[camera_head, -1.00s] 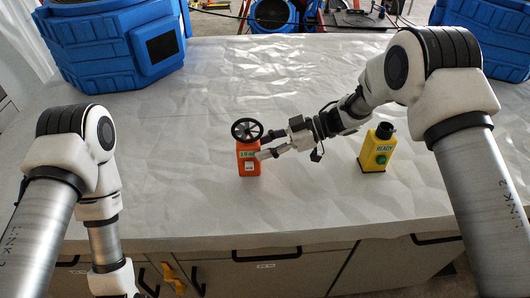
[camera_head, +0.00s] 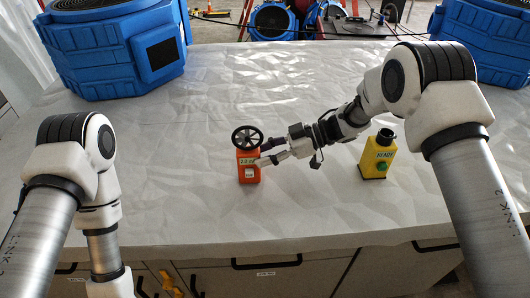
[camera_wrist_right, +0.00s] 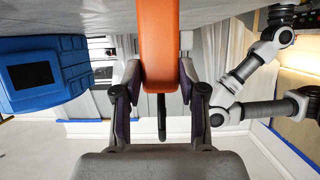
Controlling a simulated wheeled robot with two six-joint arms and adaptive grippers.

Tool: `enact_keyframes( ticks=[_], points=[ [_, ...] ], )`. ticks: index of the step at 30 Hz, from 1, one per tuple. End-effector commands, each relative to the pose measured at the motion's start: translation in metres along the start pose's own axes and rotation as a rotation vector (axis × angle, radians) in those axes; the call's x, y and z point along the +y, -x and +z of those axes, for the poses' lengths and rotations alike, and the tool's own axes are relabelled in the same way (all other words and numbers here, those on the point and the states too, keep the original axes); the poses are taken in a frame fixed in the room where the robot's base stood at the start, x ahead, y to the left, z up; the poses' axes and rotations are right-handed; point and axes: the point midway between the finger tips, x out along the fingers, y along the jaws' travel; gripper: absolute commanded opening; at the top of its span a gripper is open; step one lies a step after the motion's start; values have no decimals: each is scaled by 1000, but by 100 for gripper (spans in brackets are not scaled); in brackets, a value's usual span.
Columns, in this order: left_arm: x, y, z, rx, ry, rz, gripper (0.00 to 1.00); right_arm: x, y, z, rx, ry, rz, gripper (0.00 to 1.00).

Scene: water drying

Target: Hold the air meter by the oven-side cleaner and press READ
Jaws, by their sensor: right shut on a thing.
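The air meter (camera_head: 248,172) is an orange upright box with a black spoked wheel on top, a small pale-green display and a white button on its front. It stands on the table left of centre. My right gripper (camera_head: 262,158) comes from the right and is shut on the meter's body. In the right wrist view the orange body (camera_wrist_right: 158,45) sits between both fingers. Its front is hidden there. My left arm comes down at the left; its gripper is cut off below the picture. I cannot tell which thing is the oven-side cleaner.
Big blue machines stand at the back left (camera_head: 110,55) and back right (camera_head: 485,45). The grey table (camera_head: 310,215) is clear in front. Drawers lie below its front edge.

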Motion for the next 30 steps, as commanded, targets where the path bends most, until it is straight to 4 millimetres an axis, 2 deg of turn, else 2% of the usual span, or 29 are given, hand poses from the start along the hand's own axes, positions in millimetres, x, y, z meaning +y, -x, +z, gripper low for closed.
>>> enact_keyframes(
  ticks=[8, 9, 12, 30],
  points=[
    [0, 0, 0, 0, 0, 0, 38, 0, 0, 0, 0, 1, 0, 2],
    [0, 0, 0, 0, 0, 0, 34, 0, 0, 0, -1, 0, 0, 2],
    [0, 0, 0, 0, 0, 0, 0, 0, 0, 0, -1, 0, 0, 2],
    [0, 0, 0, 0, 0, 0, 0, 0, 0, 0, 0, 1, 0, 2]
  ],
)
